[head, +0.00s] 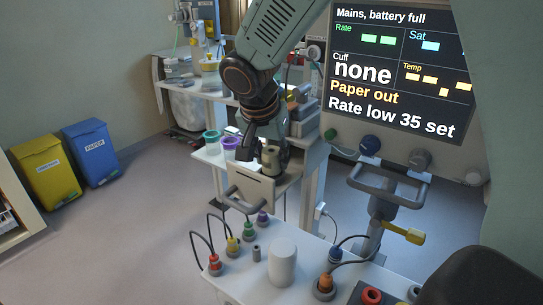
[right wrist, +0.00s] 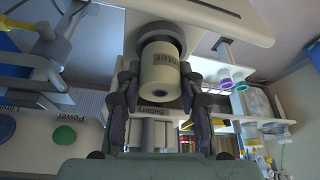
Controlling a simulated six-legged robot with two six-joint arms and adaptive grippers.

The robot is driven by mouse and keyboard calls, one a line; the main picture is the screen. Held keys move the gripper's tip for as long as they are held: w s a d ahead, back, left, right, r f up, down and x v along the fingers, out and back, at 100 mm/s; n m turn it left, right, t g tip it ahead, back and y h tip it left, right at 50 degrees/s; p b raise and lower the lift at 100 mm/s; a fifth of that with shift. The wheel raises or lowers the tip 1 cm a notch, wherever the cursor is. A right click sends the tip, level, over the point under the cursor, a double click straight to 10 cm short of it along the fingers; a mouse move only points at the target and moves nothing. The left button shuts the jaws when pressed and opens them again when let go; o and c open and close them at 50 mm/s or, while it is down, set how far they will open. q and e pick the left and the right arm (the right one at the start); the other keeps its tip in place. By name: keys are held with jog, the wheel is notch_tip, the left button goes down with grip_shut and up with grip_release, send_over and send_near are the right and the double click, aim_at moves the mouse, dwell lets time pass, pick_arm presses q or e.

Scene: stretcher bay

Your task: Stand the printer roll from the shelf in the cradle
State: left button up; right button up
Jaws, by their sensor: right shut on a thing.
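The printer roll (right wrist: 160,78) is a cream cylinder with a dark hole in its end and partly hidden lettering on its side. My right gripper (right wrist: 160,100) is shut on it, one finger on each side, in the right wrist view. A dark grey round piece (right wrist: 160,32) lies right behind the roll; I cannot tell whether it is the cradle or whether they touch. In the head view the roll (head: 270,158) is upright in my right gripper (head: 268,150), above a cream panel. No other cradle can be made out. My left gripper is not in view.
A cream panel with a grey handle (head: 242,197) is just below the roll. Green and purple cups (head: 231,142) stand left of it. The front trolley holds coloured plugs with cables and a white cylinder (head: 282,262). A monitor (head: 400,65) reads "Paper out".

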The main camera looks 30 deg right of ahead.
jog(key=o, duration=1.2)
jog(key=shift+w, duration=0.1)
jog(key=shift+o, duration=0.2)
jog(key=shift+r, duration=0.1)
jog(key=v, duration=1.1)
jog(key=shift+r, duration=0.4)
jog(key=shift+a, duration=0.2)
